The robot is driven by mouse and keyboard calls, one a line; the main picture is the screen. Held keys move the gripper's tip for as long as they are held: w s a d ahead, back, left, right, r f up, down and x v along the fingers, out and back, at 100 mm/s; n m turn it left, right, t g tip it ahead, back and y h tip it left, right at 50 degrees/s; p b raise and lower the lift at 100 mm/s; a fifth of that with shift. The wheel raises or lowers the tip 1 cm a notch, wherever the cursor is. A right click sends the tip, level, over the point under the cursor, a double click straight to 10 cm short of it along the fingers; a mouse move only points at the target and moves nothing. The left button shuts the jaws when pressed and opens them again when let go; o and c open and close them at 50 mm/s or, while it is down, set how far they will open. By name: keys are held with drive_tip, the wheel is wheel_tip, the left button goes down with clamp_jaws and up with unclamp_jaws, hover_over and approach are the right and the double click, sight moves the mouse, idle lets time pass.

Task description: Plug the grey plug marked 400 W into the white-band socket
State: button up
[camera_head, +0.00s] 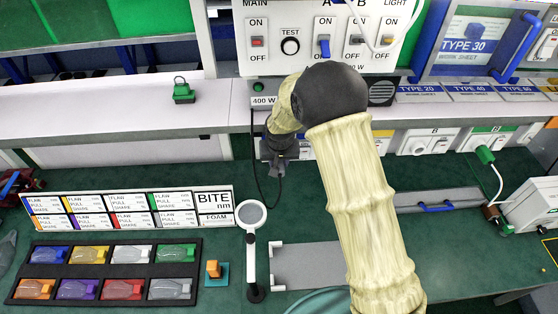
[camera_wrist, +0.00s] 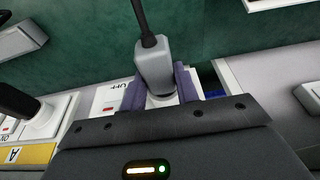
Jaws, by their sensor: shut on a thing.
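The grey plug (camera_wrist: 153,66) is in the wrist view, with a dark cable leaving its top. My gripper (camera_wrist: 162,90) is shut on it, one purple finger on each side. A white panel with upside-down lettering (camera_wrist: 109,97) and a red mark lies behind the fingers. A round white part shows just under the plug; I cannot tell whether the plug is seated in it. In the head view my gripper (camera_head: 276,156) is below the white ledge, near a 400 W label (camera_head: 263,100); my arm hides much there. The plug's own marking is not readable.
A black plug (camera_wrist: 17,101) stands in a neighbouring socket by a yellow band marked A. A magnifier (camera_head: 251,214) and a tray of coloured pieces (camera_head: 105,271) stand below.

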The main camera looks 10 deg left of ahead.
drive_tip(key=shift+s+d, duration=0.15)
drive_tip(key=shift+s, duration=0.45)
drive_tip(key=shift+s+d, duration=0.1)
drive_tip(key=shift+s, duration=0.25)
drive_tip(key=shift+s+b, duration=0.25)
drive_tip(key=shift+b, duration=0.1)
drive_tip(key=shift+s+d, duration=0.1)
drive_tip(key=shift+s, duration=0.1)
drive_tip(key=shift+s+d+b, duration=0.25)
drive_tip(key=shift+s+b, duration=0.1)
drive_tip(key=shift+s, duration=0.65)
idle(0.3)
